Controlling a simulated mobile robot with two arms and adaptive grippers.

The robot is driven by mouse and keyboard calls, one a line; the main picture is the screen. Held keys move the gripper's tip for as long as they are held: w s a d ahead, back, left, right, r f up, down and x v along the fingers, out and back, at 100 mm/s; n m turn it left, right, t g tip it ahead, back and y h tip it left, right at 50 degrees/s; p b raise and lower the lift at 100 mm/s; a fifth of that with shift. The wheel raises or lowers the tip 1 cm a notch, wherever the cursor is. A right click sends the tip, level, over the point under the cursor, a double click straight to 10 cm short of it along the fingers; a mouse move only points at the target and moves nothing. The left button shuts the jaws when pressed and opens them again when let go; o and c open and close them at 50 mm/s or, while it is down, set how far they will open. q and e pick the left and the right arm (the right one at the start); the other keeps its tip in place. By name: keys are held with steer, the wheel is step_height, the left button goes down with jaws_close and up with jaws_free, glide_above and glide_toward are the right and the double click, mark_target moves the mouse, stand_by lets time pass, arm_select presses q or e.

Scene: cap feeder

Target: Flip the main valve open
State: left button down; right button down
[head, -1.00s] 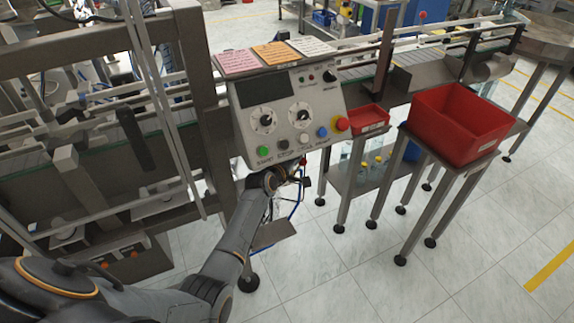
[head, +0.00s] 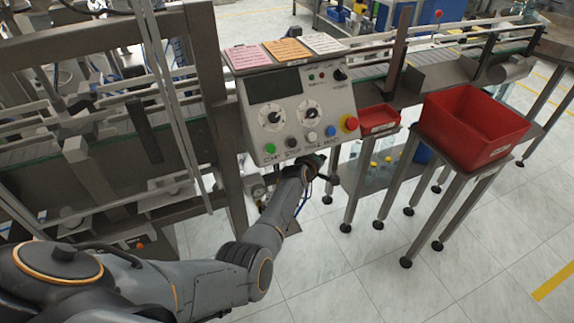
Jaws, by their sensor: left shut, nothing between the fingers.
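My left arm reaches in from the lower left, and its gripper (head: 329,178) is just below the control panel's lower edge. It looks small and dark, shut and empty. Beneath the panel, left of my forearm, a small fitting with a round gauge-like face (head: 258,191) shows partly. I cannot tell for sure that it is the main valve, or how its handle is turned. My gripper is to the right of it and apart from it in the picture. My right gripper is not in view.
The control panel (head: 292,88) with knobs, buttons and a red emergency stop (head: 350,123) hangs above my gripper. A small red tray (head: 379,119) and a large red bin (head: 474,122) stand to the right. Machine frame posts are close on the left. Tiled floor is clear in front.

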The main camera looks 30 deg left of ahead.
arm_select(q)
steer(key=shift+w+d+f+b, duration=0.2)
steer(key=shift+w+f+b, duration=0.15)
steer(key=shift+f+b, duration=0.25)
stand_by(4.1)
steer(key=shift+s+f, duration=0.1)
steer(key=v, duration=0.7)
steer(key=shift+s, duration=0.15)
stand_by(0.4)
stand_by(0.4)
steer(key=s+d+f+m+g, duration=0.2)
steer(key=s+f+m+g, duration=0.15)
steer(key=s+f, duration=1)
steer(key=s+d+f+m+g, duration=0.25)
steer(key=s+f+m, duration=0.25)
steer(key=s+f, duration=0.8)
steer(key=s+f+m+g, duration=0.1)
steer(key=s+f, duration=0.4)
steer(key=s, duration=0.6)
steer(key=s+a+f+m+g, duration=0.1)
steer(key=s+f+m, duration=0.3)
steer(key=s, duration=0.8)
steer(key=s+a+f+m+g, duration=0.1)
steer(key=s+f+m+g, duration=0.2)
steer(key=s+f, duration=0.4)
steer(key=s, duration=0.4)
steer(key=shift+s+f, duration=0.2)
